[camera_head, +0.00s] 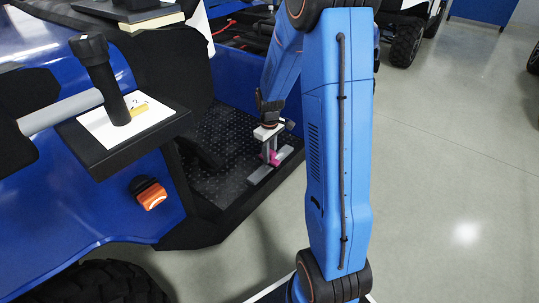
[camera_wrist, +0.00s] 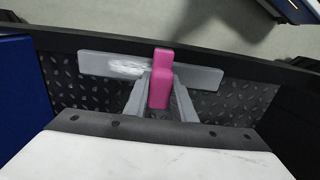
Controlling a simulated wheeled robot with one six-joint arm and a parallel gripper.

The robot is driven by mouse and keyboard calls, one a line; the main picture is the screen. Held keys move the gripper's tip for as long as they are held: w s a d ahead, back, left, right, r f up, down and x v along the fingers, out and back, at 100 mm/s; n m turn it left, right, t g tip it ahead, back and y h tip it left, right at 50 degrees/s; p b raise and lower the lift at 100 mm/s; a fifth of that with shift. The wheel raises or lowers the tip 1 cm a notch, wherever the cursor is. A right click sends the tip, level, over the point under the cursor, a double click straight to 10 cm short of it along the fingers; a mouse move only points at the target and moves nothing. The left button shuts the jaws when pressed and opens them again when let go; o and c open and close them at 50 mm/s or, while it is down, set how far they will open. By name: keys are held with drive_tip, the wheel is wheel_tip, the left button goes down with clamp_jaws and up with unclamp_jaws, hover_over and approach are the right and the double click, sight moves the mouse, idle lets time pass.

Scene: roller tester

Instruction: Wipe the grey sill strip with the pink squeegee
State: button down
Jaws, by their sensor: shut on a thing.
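The pink squeegee (camera_wrist: 160,85) stands out in the wrist view between the two grey fingers of my gripper (camera_wrist: 160,100), which are shut on it. In the head view the pink squeegee (camera_head: 271,157) shows as a small patch below my gripper (camera_head: 269,152). The grey sill strip (camera_wrist: 205,76) lies across the floor edge behind the squeegee. A whitish smear (camera_wrist: 128,68) is on the strip's left part. In the head view the strip (camera_head: 262,173) lies along the sill. I cannot tell whether the squeegee touches the strip.
The strip lies on a black diamond-plate floor (camera_head: 215,150) inside the blue vehicle (camera_head: 60,190). A black shelf (camera_head: 75,137) with a white sheet stands at the left. An orange lamp (camera_head: 152,197) sits on the blue body. Open grey floor (camera_head: 450,160) lies at the right.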

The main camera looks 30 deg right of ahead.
drive_tip(key=shift+f, duration=0.3)
drive_tip(key=shift+d, duration=0.15)
drive_tip(key=shift+w+d+r, duration=0.1)
drive_tip(key=shift+w+d, duration=0.2)
drive_tip(key=shift+d, duration=0.35)
drive_tip(key=shift+d, duration=0.15)
drive_tip(key=shift+w+d, duration=0.25)
drive_tip(key=shift+d, duration=0.3)
drive_tip(key=shift+s+a, duration=0.25)
drive_tip(key=shift+a, duration=0.45)
drive_tip(key=shift+a, duration=0.15)
